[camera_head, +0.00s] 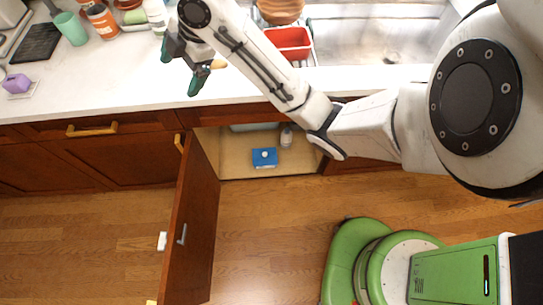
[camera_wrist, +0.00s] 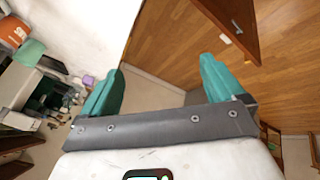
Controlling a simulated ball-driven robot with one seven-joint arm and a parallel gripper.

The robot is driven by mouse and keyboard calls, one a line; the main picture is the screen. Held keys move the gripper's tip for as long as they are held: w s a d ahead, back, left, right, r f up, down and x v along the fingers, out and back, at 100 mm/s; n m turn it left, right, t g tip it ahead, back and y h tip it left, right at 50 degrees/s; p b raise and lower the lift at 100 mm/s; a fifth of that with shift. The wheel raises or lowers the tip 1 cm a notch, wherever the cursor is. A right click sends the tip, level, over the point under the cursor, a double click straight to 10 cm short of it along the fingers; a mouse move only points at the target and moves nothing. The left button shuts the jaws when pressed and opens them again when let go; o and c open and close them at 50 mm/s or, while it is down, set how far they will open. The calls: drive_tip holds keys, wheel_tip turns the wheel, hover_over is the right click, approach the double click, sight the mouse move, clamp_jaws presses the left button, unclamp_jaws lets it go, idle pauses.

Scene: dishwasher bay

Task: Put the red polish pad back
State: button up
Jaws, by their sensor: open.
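I cannot pick out a red polish pad for certain in either view. A red tray-like item (camera_head: 290,40) sits by the sink in the head view. My gripper (camera_head: 184,68) is over the front part of the white counter, left of the sink. Its green fingers are spread apart in the wrist view (camera_wrist: 160,72), with nothing held between them. A small yellowish item shows just right of the gripper in the head view, partly hidden by it. The cabinet under the sink is open, and a blue box (camera_head: 265,157) lies inside on its floor.
The open cabinet door (camera_head: 196,225) juts out over the wooden floor. A bottle (camera_head: 286,137) stands inside the cabinet. Cups and bottles, including a green cup (camera_head: 71,28), crowd the counter's back left. A purple item (camera_head: 16,84) sits far left. The middle-left counter is clear.

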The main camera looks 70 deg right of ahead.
drive_tip(key=s+a+f+m+y, duration=0.1)
drive_tip(key=s+a+f+m, duration=0.25)
drive_tip(key=a+f, duration=0.3)
drive_tip(key=s+a+f+m, duration=0.2)
drive_tip(key=a+f+m, duration=0.25)
drive_tip(key=a, duration=0.25)
drive_tip(key=s+d+f+m+g+h, duration=0.1)
drive_tip(key=s+f+m+g, duration=0.1)
drive_tip(key=s+f, duration=0.3)
drive_tip(key=s+d+f+m+g+h, duration=0.2)
drive_tip(key=s+f, duration=0.3)
drive_tip(key=s, duration=0.8)
drive_tip(key=shift+m+g, duration=0.3)
drive_tip(key=shift+m, duration=0.4)
